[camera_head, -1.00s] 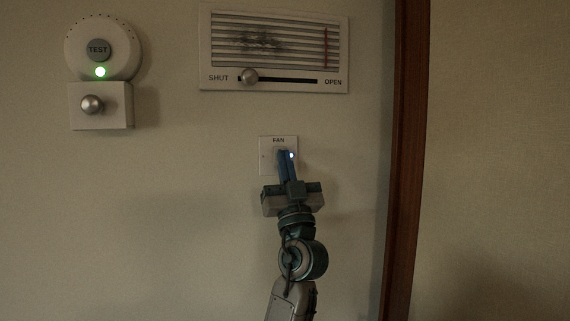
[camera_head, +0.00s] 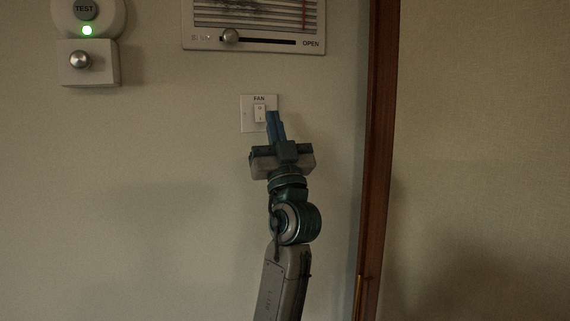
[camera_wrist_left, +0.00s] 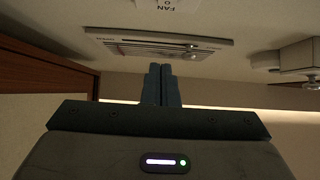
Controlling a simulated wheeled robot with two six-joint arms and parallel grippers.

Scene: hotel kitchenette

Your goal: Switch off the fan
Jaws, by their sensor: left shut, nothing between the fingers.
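The fan switch (camera_head: 260,113) is a white rocker on a white square wall plate (camera_head: 246,121) labelled FAN. My left gripper (camera_head: 273,115) is shut and empty. Its blue fingers overlap the plate's right part in the head view, just right of the rocker, and hide that part. Whether the small indicator light there is lit is hidden. I cannot tell for sure whether the fingertips touch the plate. In the left wrist view the plate (camera_wrist_left: 168,4) is cut off at the top edge, with the shut fingers (camera_wrist_left: 161,84) below it. My right gripper is not in view.
Above the switch is a slatted vent (camera_head: 255,22) with a slider knob. At upper left is a round TEST device (camera_head: 88,14) with a green light, over a box with a knob (camera_head: 79,60). A brown wooden door frame (camera_head: 377,160) stands to the right.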

